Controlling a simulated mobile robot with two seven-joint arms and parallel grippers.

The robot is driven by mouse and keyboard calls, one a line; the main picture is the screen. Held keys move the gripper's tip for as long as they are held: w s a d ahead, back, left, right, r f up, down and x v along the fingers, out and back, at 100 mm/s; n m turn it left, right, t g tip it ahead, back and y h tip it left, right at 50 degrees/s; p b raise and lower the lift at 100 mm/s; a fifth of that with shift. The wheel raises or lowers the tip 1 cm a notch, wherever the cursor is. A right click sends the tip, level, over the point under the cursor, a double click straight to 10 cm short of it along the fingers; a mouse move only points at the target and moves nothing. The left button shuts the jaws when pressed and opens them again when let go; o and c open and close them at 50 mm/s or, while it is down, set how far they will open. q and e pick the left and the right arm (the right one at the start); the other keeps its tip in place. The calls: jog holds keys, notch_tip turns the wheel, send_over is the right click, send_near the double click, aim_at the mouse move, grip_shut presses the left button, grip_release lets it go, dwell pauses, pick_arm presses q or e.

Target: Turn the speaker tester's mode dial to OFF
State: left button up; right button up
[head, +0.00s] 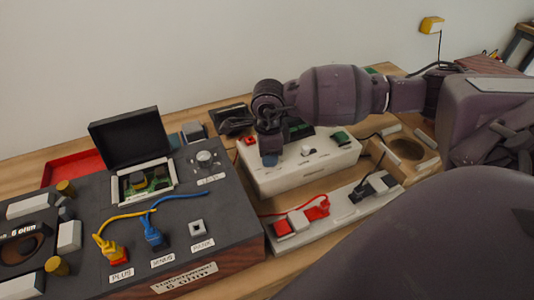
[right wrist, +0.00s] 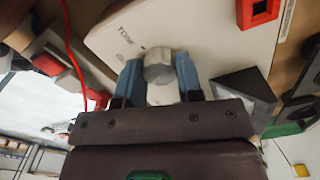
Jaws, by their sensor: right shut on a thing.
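The white tester box (head: 312,176) stands in the middle of the table in the head view. In the right wrist view its pale top (right wrist: 215,30) carries dark lettering that seems to begin with "TONE". My right gripper (head: 271,157) reaches down over the box's left part. Its blue fingertips (right wrist: 158,72) are shut on a grey faceted dial (right wrist: 158,63), one on each side. The gripper hides the dial in the head view. I cannot read the dial's setting. My left gripper is in neither view.
A dark speaker box (head: 205,225) with yellow and blue plugs and an open-lidded case (head: 128,140) stands at the left. A white power strip (head: 340,208) with a red cable lies in front of the tester. A red block (right wrist: 258,12) sits on the tester near the gripper.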

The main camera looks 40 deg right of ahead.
jog(key=n, duration=0.3)
jog(key=shift+b, duration=0.35)
jog(key=shift+n, duration=0.7)
jog(key=n+b, duration=0.1)
jog(key=n, duration=0.1)
jog(key=shift+n, duration=0.6)
jog(key=o, duration=0.9)
jog(key=shift+r, duration=0.15)
